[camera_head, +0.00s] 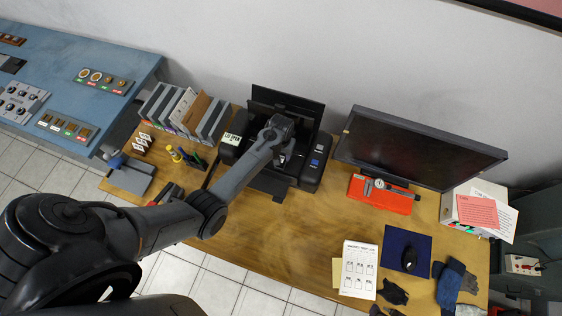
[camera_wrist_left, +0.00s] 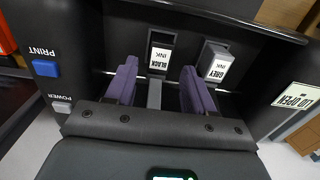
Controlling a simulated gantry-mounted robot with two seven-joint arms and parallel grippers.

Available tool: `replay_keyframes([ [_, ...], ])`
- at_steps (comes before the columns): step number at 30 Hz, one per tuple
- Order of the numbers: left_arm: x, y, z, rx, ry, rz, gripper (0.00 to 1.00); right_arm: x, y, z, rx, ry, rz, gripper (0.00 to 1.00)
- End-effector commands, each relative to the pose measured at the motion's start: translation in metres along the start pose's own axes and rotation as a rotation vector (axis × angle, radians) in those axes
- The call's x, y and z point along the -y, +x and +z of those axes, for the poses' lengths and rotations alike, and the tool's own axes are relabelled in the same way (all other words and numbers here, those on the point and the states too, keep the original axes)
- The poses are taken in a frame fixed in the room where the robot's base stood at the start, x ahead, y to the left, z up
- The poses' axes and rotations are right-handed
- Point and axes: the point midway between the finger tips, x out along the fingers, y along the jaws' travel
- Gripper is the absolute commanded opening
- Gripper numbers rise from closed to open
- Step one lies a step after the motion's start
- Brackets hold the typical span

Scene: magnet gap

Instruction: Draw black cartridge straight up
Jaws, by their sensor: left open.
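The black cartridge (camera_wrist_left: 160,54), with a white BLACK INK label, sits in its slot in the open printer (camera_head: 312,172). The grey cartridge (camera_wrist_left: 216,62), labelled GREY INK, sits to its right in the left wrist view. My left gripper (camera_wrist_left: 160,78) is open and empty, with its two purple fingers apart. In that view the black cartridge shows beyond the gap between the fingers, and the right finger points towards the grey cartridge. In the head view my left gripper (camera_head: 282,128) is over the printer, and my arm hides the cartridges. My right gripper is not in view.
The printer has a blue PRINT button (camera_wrist_left: 45,68) and a LID OPEN sign (camera_wrist_left: 297,96). Its raised lid (camera_head: 287,100) stands behind the gripper. A file rack (camera_head: 185,112) is left of it, a monitor (camera_head: 415,145) right. Bare wooden table (camera_head: 300,235) lies in front.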

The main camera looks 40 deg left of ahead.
Motion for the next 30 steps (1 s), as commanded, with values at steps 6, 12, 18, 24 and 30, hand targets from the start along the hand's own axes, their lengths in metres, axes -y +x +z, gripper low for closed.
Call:
replay_keyframes([
  [6, 0.000, 0.023, 0.000, 0.000, 0.000, 0.000, 0.53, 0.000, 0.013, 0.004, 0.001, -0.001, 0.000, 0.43],
  [12, 0.000, 0.029, 0.000, 0.001, 0.000, 0.000, 0.53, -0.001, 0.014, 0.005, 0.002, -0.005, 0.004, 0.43],
  [18, 0.000, 0.029, 0.000, 0.000, 0.000, 0.000, 0.53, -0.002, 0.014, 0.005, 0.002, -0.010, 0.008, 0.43],
  [24, 0.000, 0.029, 0.000, 0.000, 0.000, 0.000, 0.41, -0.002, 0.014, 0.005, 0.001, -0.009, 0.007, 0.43],
  [30, 0.000, 0.029, 0.000, 0.000, 0.000, 0.000, 0.26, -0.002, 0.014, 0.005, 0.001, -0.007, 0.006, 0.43],
])
